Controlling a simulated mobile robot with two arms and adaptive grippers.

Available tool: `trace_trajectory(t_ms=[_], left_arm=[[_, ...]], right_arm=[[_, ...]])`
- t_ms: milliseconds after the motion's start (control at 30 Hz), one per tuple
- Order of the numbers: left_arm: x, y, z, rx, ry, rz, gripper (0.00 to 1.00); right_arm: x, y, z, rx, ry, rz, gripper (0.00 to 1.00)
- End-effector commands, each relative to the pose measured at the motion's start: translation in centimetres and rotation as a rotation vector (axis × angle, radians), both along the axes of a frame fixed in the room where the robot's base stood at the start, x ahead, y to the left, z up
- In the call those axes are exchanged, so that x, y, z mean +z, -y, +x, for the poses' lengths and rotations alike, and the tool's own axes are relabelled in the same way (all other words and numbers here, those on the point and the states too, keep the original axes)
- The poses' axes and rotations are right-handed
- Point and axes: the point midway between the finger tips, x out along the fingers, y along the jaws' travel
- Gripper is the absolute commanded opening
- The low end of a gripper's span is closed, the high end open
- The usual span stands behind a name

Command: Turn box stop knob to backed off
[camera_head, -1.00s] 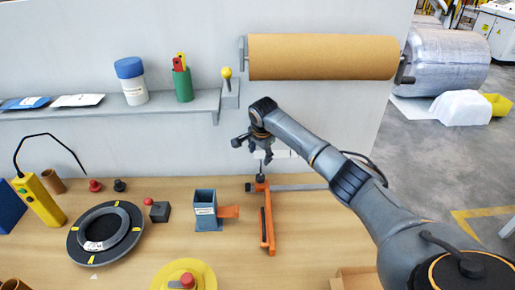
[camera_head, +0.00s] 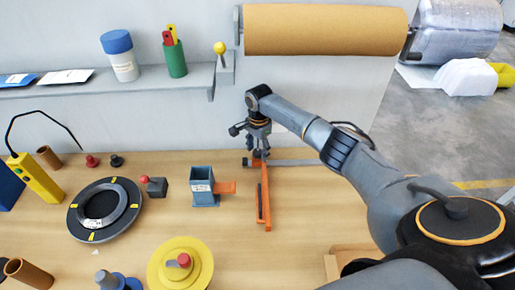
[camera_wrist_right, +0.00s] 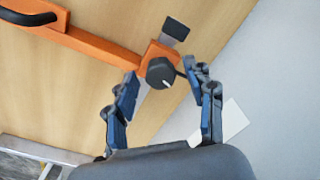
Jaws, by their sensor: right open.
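The black box stop knob (camera_wrist_right: 160,72) has a white pointer line and sits on the orange block at the end of an orange bar (camera_wrist_right: 98,47). In the head view the orange bar (camera_head: 265,200) lies on the table beside a grey rail (camera_head: 300,163). My right gripper (camera_head: 259,153) is over the bar's far end and largely hides the knob there. In the right wrist view the open fingers (camera_wrist_right: 160,70) are on either side of the knob. I cannot tell whether they touch it. My left gripper is not in view.
A blue-grey box holder (camera_head: 204,190) with an orange tongue stands left of the bar. A black ring (camera_head: 76,222) and a yellow round part (camera_head: 165,275) lie further left and nearer. A shelf (camera_head: 150,91) and a brown paper roll (camera_head: 325,30) are behind and above.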

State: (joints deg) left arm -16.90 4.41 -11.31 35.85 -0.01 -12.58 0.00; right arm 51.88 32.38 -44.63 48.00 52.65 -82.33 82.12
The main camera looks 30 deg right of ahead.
Motion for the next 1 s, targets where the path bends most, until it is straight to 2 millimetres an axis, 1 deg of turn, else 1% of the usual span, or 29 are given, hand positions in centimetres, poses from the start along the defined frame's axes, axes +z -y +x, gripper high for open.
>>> trace_trajectory(t_ms=[67,200,267,300,467,500,767,1000], left_arm=[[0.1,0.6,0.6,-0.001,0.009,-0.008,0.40],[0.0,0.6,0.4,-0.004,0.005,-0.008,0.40],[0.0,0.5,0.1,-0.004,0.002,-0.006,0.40],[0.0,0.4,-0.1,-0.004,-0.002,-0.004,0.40],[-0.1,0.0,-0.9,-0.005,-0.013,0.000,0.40],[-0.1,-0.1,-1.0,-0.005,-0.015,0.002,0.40],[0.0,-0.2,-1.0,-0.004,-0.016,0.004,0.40],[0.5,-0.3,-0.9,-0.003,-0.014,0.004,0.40]], right_arm=[[-0.1,0.0,0.0,0.000,0.000,0.000,0.54],[0.0,0.0,0.0,0.000,0.000,0.000,0.54],[0.0,0.0,0.0,0.000,0.000,0.000,0.42],[0.0,0.0,0.0,0.000,0.000,0.000,0.34],[0.0,0.0,0.0,0.000,0.000,0.000,0.01],[0.0,0.0,0.0,0.000,0.000,0.000,0.00],[0.0,0.0,0.0,0.026,0.000,0.000,0.00],[0.1,-0.1,0.0,0.145,0.000,0.002,0.00]])
